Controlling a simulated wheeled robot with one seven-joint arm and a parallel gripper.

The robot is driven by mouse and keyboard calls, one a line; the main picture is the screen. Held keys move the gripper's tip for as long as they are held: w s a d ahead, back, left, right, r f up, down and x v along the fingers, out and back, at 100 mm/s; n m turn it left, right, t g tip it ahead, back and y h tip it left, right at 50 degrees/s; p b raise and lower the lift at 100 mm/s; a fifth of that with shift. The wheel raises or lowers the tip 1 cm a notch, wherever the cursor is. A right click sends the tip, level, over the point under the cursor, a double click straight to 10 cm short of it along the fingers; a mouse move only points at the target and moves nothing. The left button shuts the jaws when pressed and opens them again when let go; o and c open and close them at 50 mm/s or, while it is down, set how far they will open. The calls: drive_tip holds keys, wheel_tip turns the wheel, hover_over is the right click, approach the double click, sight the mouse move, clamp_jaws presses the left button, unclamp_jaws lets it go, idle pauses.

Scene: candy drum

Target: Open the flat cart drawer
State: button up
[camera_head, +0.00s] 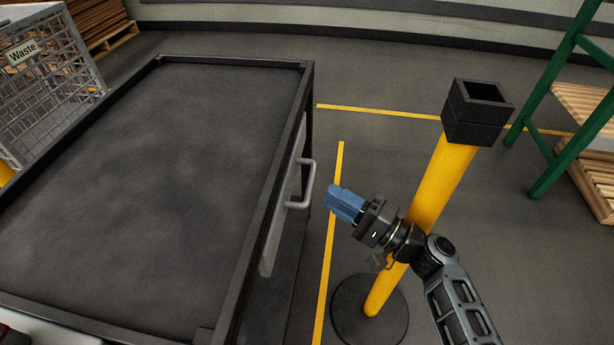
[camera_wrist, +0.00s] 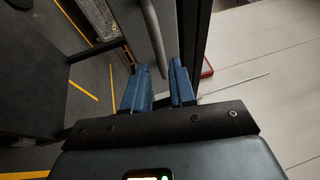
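The flat cart (camera_head: 160,150) has a dark top with a raised black rim and fills the left of the head view. Its drawer (camera_head: 283,215) has a pale grey front on the cart's right side, below the rim, and looks closed. A light grey bar handle (camera_head: 306,185) sticks out from that front. My gripper (camera_head: 338,199), with blue fingers, is to the right of the handle and apart from it, pointing towards the cart. In the wrist view my fingers (camera_wrist: 158,70) are spread with a gap. The grey handle bar (camera_wrist: 154,40) appears beyond that gap, not gripped.
A yellow post (camera_head: 440,180) with a black square top and round base stands close behind my gripper. A white wire waste bin (camera_head: 50,75) is beyond the cart at left. A green rack (camera_head: 555,100) with wood pallets is at right. Yellow-lined floor lies between.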

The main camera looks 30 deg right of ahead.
sight(310, 182)
drive_tip(key=x, duration=0.6)
drive_tip(key=shift+w+a, duration=0.25)
drive_tip(key=shift+c, duration=0.2)
clamp_jaws()
